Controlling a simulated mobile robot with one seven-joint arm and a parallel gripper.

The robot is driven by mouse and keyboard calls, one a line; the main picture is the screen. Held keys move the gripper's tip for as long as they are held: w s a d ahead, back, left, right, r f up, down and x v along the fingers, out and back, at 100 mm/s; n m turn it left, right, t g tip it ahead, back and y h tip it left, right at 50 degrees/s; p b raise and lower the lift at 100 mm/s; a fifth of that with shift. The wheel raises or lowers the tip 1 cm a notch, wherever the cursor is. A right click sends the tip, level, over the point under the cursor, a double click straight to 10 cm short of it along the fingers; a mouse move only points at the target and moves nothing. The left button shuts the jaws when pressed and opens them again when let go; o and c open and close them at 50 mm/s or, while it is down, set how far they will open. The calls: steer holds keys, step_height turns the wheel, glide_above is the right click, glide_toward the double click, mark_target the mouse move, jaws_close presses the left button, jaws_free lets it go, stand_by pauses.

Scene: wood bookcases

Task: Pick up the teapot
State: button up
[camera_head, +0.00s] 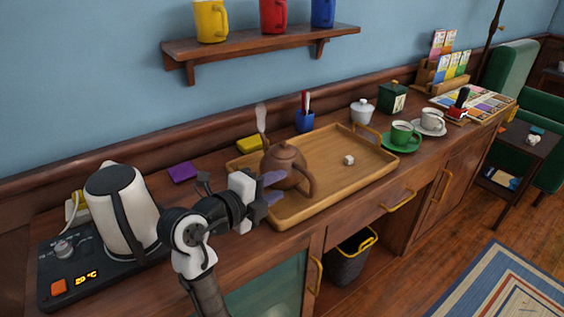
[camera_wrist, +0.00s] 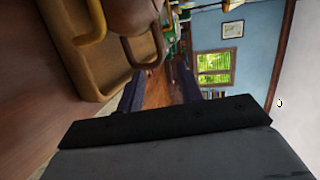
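The brown teapot (camera_head: 284,168) stands upright on the left part of a wooden tray (camera_head: 345,185), its handle facing the front right. My gripper (camera_head: 280,187) is at the teapot's left front side, fingers pointing at it. In the wrist view the two dark fingers (camera_wrist: 160,82) are apart with nothing held between them. The teapot (camera_wrist: 130,14) shows at the top of that view, with its handle (camera_wrist: 143,58) above and between the fingers. I cannot tell whether a finger touches the teapot.
A white kettle (camera_head: 122,212) stands on a dark base at left. A sugar cube (camera_head: 349,160) lies on the tray. A green cup (camera_head: 401,133), a white sugar bowl (camera_head: 362,111) and a blue pen holder (camera_head: 305,121) stand around the tray. A mug shelf (camera_head: 265,44) hangs above.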

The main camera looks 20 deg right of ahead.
mark_target(304, 173)
steer(key=x, duration=0.5)
steer(key=shift+d+p, duration=0.15)
steer(key=shift+p, duration=0.2)
steer(key=p+x, duration=0.2)
steer(key=x, duration=0.3)
steer(key=shift+s+r, duration=0.1)
steer(key=shift+r, duration=0.1)
steer(key=shift+w+d+f, duration=0.15)
steer(key=shift+w+d, duration=0.05)
steer(key=shift+d, duration=0.05)
steer(key=shift+c, duration=0.3)
jaws_close()
